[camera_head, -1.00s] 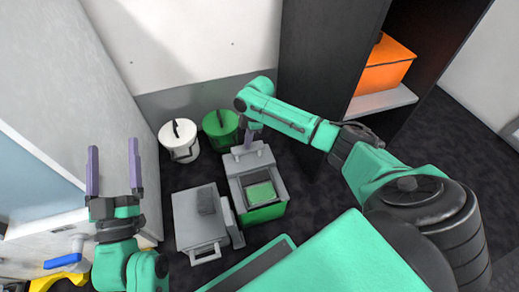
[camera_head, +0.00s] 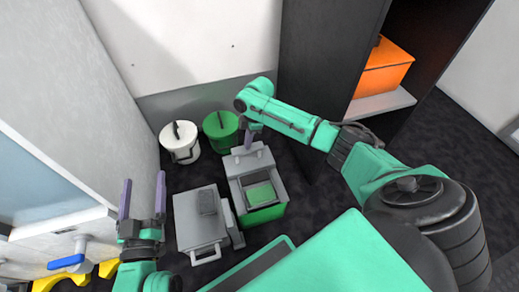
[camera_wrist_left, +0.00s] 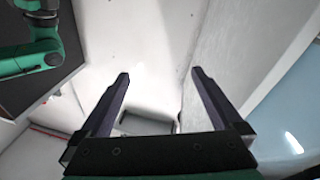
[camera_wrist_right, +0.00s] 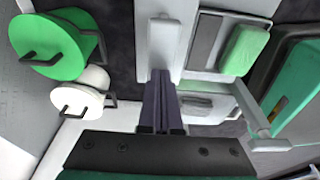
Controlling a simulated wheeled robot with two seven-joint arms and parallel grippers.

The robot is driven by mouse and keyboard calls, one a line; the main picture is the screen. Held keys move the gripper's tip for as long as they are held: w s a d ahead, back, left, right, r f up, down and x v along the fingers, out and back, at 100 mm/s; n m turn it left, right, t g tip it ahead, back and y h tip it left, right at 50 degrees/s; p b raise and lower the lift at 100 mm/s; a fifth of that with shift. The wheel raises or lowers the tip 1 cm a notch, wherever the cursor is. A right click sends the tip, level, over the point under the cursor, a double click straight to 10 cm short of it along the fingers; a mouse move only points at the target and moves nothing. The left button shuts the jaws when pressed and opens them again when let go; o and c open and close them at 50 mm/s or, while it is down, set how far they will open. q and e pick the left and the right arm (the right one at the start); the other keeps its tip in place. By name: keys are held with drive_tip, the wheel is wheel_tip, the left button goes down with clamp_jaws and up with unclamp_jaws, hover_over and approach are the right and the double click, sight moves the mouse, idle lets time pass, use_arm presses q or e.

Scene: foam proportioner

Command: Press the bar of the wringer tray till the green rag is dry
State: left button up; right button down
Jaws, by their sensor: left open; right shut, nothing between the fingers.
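The wringer tray (camera_head: 276,178) is light grey and sits over a green-fronted bin. The green rag (camera_head: 261,193) lies in its opening and also shows in the right wrist view (camera_wrist_right: 245,50). A grey raised bar or plate (camera_head: 248,158) is at the tray's back end; it also shows in the right wrist view (camera_wrist_right: 157,40). My right gripper (camera_head: 246,146) is shut and empty, fingertips at that bar; whether they touch it I cannot tell. My left gripper (camera_head: 143,190) is open and empty, raised at the left, away from the tray.
A white lidded bucket (camera_head: 181,153) and a green lidded bucket (camera_head: 222,136) stand behind the tray. A blue-handled tap (camera_head: 67,261) and a dark cabinet (camera_head: 320,70) flank the area.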

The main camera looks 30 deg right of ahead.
drive_tip(key=shift+r, duration=0.25)
drive_tip(key=shift+r+p, duration=0.25)
drive_tip(key=shift+p, duration=0.3)
drive_tip(key=shift+r+p, duration=0.4)
drive_tip(key=shift+p, duration=0.1)
use_arm(q)
drive_tip(key=s+f+g, duration=0.6)
drive_tip(key=s+f, duration=0.5)
drive_tip(key=f, duration=0.4)
use_arm(e)
drive_tip(key=shift+r, duration=0.15)
use_arm(q)
wheel_tip(320, 180, up, 6)
drive_tip(key=g+p, duration=0.1)
drive_tip(key=p, duration=0.4)
drive_tip(key=shift+d+r+y+p, duration=0.2)
drive_tip(key=shift+d+y+p, duration=0.15)
drive_tip(key=shift+y+p, duration=0.05)
use_arm(e)
wheel_tip(320, 180, up, 5)
drive_tip(key=shift+f, duration=0.15)
use_arm(q)
drive_tip(key=shift+w, duration=0.15)
